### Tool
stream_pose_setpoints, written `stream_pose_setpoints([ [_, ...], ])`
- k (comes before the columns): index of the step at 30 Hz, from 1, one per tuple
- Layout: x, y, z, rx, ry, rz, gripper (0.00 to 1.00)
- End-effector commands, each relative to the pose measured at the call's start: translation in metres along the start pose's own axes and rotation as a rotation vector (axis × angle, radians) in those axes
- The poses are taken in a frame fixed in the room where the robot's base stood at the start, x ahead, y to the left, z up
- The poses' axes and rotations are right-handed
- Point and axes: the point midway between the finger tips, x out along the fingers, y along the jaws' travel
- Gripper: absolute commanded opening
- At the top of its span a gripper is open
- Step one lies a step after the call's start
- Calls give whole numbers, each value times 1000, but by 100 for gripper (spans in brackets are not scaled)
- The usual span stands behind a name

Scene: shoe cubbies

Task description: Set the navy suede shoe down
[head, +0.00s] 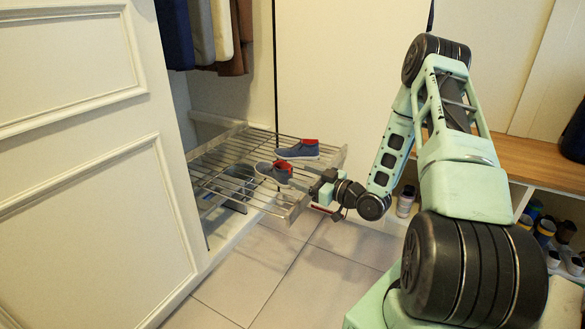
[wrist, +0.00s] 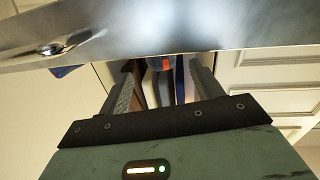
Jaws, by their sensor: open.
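Two navy shoes with red linings sit on the pull-out wire rack (head: 215,163). One navy shoe (head: 298,150) is toward the back right of the rack. The other navy shoe (head: 273,172) is nearer the front rail, right by my gripper (head: 302,181). My gripper is open, its fingers reaching in over the rack's front right edge toward the nearer shoe. In the wrist view, the fingers of my gripper (wrist: 163,76) stand apart. A small blue and red part of a shoe (wrist: 166,64) shows beyond them, mostly hidden by the metal rail (wrist: 190,35). I cannot tell whether the fingers touch it.
Hanging clothes (head: 205,35) are above the rack in the closet. A white panelled door (head: 85,180) stands at left. A wooden-topped cubby bench (head: 530,160) with several shoes is at right. The tiled floor (head: 270,270) in front of the rack is clear.

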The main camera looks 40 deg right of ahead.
Motion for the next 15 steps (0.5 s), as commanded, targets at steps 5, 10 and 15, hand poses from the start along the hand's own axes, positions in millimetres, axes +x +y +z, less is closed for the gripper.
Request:
stream_pose_setpoints([
  [5, -35, 0, -3, 3, -1, 1, 65],
  [10, -54, 0, -1, 0, 0, 1, 65],
  [15, -60, 0, 0, 0, 0, -1, 65],
])
